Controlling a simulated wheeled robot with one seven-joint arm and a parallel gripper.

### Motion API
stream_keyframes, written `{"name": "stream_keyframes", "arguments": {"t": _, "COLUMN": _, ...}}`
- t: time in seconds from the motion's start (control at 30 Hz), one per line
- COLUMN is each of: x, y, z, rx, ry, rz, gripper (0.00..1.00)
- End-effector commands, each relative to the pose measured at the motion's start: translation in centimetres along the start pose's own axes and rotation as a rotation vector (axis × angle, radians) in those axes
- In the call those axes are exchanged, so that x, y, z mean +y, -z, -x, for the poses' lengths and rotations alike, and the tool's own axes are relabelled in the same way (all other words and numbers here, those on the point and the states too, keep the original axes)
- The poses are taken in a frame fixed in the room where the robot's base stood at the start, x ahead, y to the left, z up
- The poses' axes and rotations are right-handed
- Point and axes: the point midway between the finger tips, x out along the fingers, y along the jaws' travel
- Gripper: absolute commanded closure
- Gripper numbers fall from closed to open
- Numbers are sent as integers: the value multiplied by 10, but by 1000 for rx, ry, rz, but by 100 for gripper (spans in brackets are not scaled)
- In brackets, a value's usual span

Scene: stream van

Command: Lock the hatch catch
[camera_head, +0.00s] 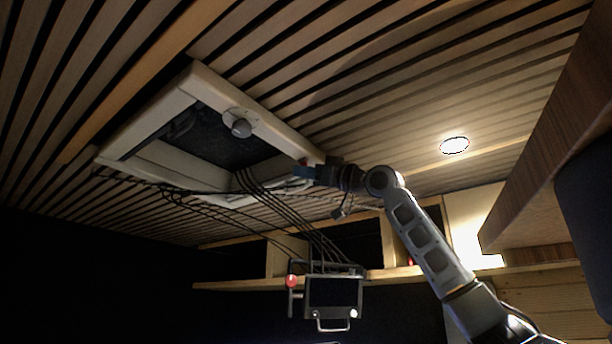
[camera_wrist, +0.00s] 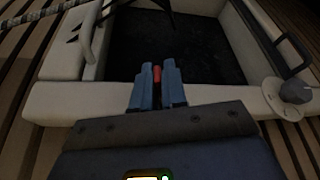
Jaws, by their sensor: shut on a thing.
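The ceiling hatch has a pale frame (camera_head: 268,124) around a dark mesh opening, high on the slatted ceiling. My gripper (camera_head: 304,172) is at the frame's near right corner. In the wrist view my gripper (camera_wrist: 157,82) has its two blue fingers shut on a narrow red piece, which looks like the hatch catch (camera_wrist: 157,74), at the frame's edge. The fingers hide most of the catch, so its angle is hard to tell. A round grey knob (camera_head: 241,128) sits on the frame, apart from my gripper; it also shows in the wrist view (camera_wrist: 296,90).
Several black cables (camera_head: 285,213) hang from the hatch to a dark boxed device (camera_head: 333,292) with a red knob. A ceiling light (camera_head: 454,145) glows at the right. Wooden shelving (camera_head: 281,262) lies behind, and a wooden cabinet (camera_head: 545,150) overhangs at right.

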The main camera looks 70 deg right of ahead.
Motion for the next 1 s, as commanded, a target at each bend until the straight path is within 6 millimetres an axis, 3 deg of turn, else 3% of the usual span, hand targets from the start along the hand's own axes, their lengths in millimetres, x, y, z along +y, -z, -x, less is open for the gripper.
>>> {"name": "stream_keyframes", "arguments": {"t": 0.6, "x": -18, "y": 4, "z": -2, "rx": 3, "ry": -195, "rz": -483, "gripper": 100}}
{"name": "stream_keyframes", "arguments": {"t": 1.0, "x": -22, "y": 8, "z": -3, "rx": 1, "ry": -283, "rz": -686, "gripper": 100}}
